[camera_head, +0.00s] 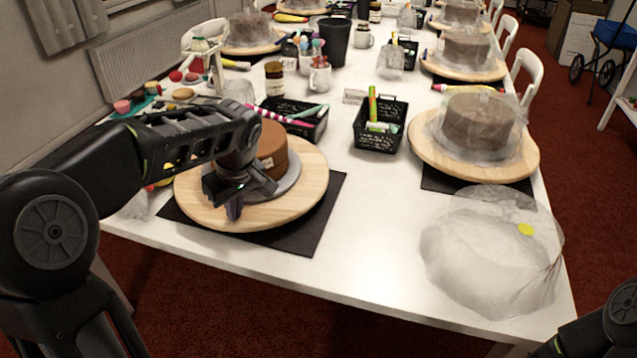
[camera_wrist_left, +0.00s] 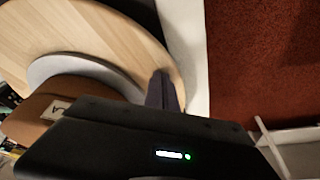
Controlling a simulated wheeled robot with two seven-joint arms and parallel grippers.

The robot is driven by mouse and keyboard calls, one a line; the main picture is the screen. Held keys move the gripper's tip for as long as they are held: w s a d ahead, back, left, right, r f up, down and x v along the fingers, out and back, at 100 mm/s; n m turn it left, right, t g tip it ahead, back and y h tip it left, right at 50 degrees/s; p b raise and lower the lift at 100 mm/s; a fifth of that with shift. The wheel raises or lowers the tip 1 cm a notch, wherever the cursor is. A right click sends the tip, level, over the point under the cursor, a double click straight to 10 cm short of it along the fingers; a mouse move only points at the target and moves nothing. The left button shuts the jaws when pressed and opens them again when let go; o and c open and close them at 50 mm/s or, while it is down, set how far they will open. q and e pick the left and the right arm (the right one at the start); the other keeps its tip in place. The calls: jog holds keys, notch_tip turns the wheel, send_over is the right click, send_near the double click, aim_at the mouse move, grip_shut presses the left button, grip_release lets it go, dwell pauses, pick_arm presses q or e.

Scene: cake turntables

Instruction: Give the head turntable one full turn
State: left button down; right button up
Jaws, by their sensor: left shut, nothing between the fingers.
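The head turntable (camera_head: 310,190) is a round pale wooden disc on a black mat (camera_head: 290,237) at the near left of the table. A grey round board (camera_head: 290,185) on it carries a brown cake (camera_head: 274,150) with a small white label. My left gripper (camera_head: 234,207) is over the near part of the disc, fingers pointing down and shut with nothing between them. In the left wrist view the fingers (camera_wrist_left: 162,90) are by the rim of the wooden disc (camera_wrist_left: 100,30); I cannot tell if they touch it. My right gripper is out of view; only part of that arm shows.
A crumpled clear plastic bag (camera_head: 480,260) with a yellow sticker lies at the near right. A plastic-wrapped cake (camera_head: 478,122) stands on another turntable (camera_head: 440,158). Black baskets (camera_head: 375,140) with pens stand behind. The table's middle front is clear.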

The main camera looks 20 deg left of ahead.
aim_at(296, 202)
pick_arm(q)
jog(key=shift+w+d, duration=0.25)
jog(key=shift+d, duration=0.8)
jog(key=shift+d, duration=0.1)
jog(key=shift+w+d+p, duration=0.1)
jog(key=shift+w+d, duration=0.5)
jog(key=shift+d, duration=0.25)
jog(key=shift+w+d+p, duration=0.15)
jog(key=shift+w+d, duration=0.4)
jog(key=shift+d, duration=0.25)
jog(key=shift+w+d+p, duration=0.1)
jog(key=shift+w+d, duration=0.5)
jog(key=shift+d, duration=0.25)
jog(key=w+d+p, duration=0.1)
jog(key=w, duration=0.1)
jog(key=w+d+p, duration=0.1)
jog(key=w+d, duration=0.1)
jog(key=shift+w+d+r, duration=0.1)
jog(key=shift+w, duration=0.05)
jog(key=shift+w+d, duration=0.25)
jog(key=shift+w, duration=0.15)
